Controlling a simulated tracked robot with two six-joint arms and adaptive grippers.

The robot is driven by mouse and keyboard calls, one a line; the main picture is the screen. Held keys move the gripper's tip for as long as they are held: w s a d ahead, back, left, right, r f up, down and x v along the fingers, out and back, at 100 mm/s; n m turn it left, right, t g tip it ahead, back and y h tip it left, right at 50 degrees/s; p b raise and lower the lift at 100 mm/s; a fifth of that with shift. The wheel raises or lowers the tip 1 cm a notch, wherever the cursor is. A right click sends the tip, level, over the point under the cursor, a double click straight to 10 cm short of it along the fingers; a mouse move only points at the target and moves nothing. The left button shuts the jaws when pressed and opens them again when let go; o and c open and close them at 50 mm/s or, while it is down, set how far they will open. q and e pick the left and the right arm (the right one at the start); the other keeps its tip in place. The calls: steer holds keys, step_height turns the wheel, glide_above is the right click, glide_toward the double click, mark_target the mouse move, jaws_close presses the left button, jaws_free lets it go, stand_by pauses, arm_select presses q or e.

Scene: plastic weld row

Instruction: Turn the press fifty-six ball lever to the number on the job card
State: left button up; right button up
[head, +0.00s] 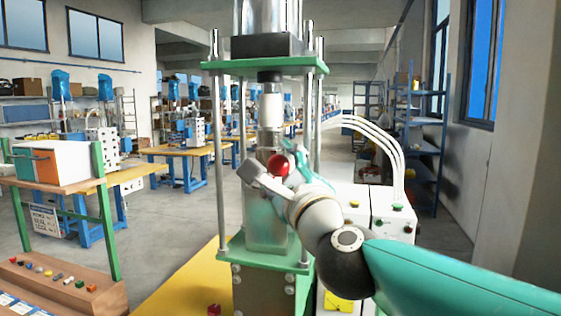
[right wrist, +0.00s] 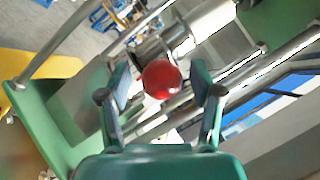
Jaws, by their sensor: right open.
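The press (head: 265,190) stands in the middle of the head view, with green plates and steel columns. Its red ball lever (head: 279,165) shows in front of the columns. In the right wrist view the red ball (right wrist: 162,79) sits between the two fingers of my right gripper (right wrist: 159,76), with gaps visible on both sides. My right gripper (head: 283,170) is open around the ball in the head view, its arm coming from the lower right. The lever's rod is mostly hidden. I cannot make out a job card or any lever numbers. My left gripper is out of view.
White control boxes (head: 392,214) with buttons stand right behind my arm. A yellow surface (head: 190,285) lies left of the press. A wooden bench (head: 75,285) with small coloured parts and a white-and-orange box (head: 62,163) stand at left. Open floor lies between.

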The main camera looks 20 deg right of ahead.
steer(key=shift+w+r, duration=0.1)
steer(key=shift+w, duration=0.05)
jaws_close()
stand_by(0.4)
steer(key=shift+a, duration=0.1)
